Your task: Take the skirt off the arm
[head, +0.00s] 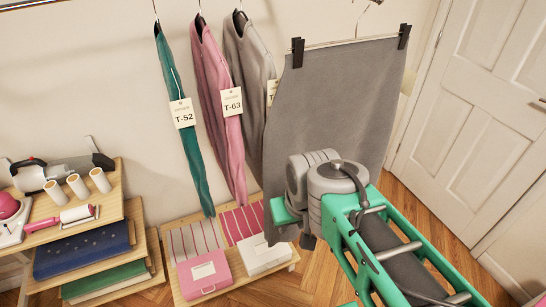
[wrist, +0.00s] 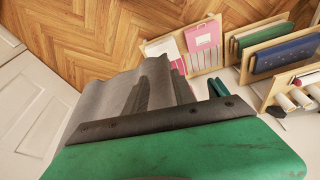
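The grey skirt (head: 335,90) hangs at the upper right of the head view. Two black clips (head: 297,52) hold its top corners on a hanger (head: 362,14) whose hook shows at the top edge. My arm covers the skirt's lower part. In the wrist view, grey cloth (wrist: 92,104), which looks like the skirt, lies just beyond my green gripper housing and its dark bar (wrist: 150,122). My fingertips cannot be made out in either view, so I cannot tell whether they touch the cloth or are open or shut.
A teal garment (head: 180,125), a pink garment (head: 215,85) and another grey garment (head: 247,80) hang left of the skirt. Below them is a low wooden stand (head: 185,290) with a pink box (head: 203,275) and a white box (head: 263,257). A shelf unit (head: 120,205) stands left, a white door (head: 480,110) right.

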